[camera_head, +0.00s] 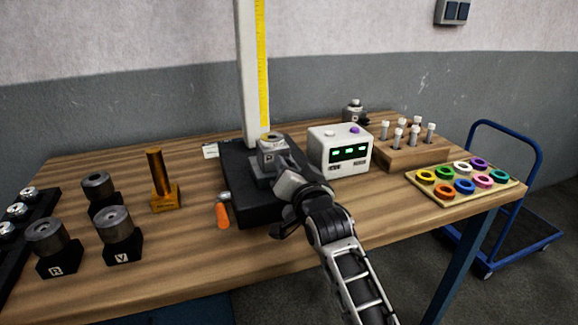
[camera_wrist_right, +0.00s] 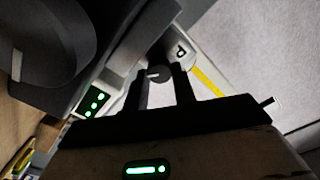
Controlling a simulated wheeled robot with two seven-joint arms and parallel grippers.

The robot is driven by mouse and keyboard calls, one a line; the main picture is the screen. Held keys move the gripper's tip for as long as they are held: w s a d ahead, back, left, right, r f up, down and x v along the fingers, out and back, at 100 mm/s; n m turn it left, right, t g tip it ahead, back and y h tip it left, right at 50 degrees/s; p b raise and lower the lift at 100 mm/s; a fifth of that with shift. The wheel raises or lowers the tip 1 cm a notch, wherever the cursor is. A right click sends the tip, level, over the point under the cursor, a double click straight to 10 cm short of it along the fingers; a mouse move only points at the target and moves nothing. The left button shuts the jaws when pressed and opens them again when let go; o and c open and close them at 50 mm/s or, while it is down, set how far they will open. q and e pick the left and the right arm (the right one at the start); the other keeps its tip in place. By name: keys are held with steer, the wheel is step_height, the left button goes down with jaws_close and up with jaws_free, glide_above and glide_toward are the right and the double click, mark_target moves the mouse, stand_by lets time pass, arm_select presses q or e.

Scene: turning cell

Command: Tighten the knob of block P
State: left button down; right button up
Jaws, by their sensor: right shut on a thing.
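Block P (camera_head: 268,158) is a grey block with a white letter P, standing on a dark base at the foot of a tall white column. In the right wrist view, the block's lettered face (camera_wrist_right: 181,52) is beyond my fingers. Its knob (camera_wrist_right: 157,74), a small dark round piece with a pale mark, sits between the two fingers. My right gripper (camera_head: 284,182) reaches the near side of block P, and in the right wrist view the gripper (camera_wrist_right: 164,78) is shut on the knob. In the head view the gripper hides the knob. My left gripper is not in view.
The dark base (camera_head: 255,208) has an orange handle (camera_head: 223,214) at its front. A white box with a green display (camera_head: 340,150) stands close right. A peg rack (camera_head: 411,151) and a ring board (camera_head: 465,183) are farther right. Blocks R (camera_head: 53,247) and V (camera_head: 117,236) stand left.

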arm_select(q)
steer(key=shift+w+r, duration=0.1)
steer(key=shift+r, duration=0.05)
arm_select(e)
steer(key=o, duration=1)
